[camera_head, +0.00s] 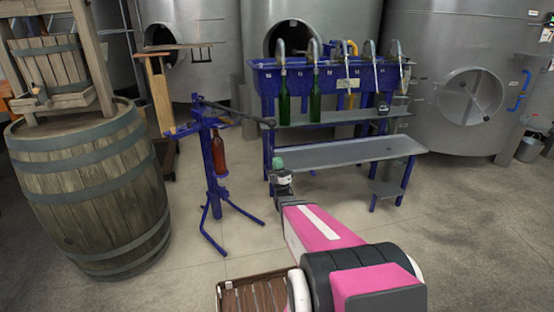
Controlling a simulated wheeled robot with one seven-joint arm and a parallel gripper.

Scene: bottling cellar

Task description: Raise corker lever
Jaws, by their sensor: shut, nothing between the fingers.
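The blue floor corker (213,160) stands on splayed legs left of centre, with a reddish-brown bottle (219,155) upright in it. Its dark lever (240,113) reaches from the corker's top to the right, sloping slightly down to a round knob at its end.
A blue filling bench (345,154) with several spouts and green bottles (315,100) stands behind my gripper. A large wooden barrel (95,190) bearing a wooden press stands left. Steel tanks (465,85) line the back. The floor around the corker's legs is clear.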

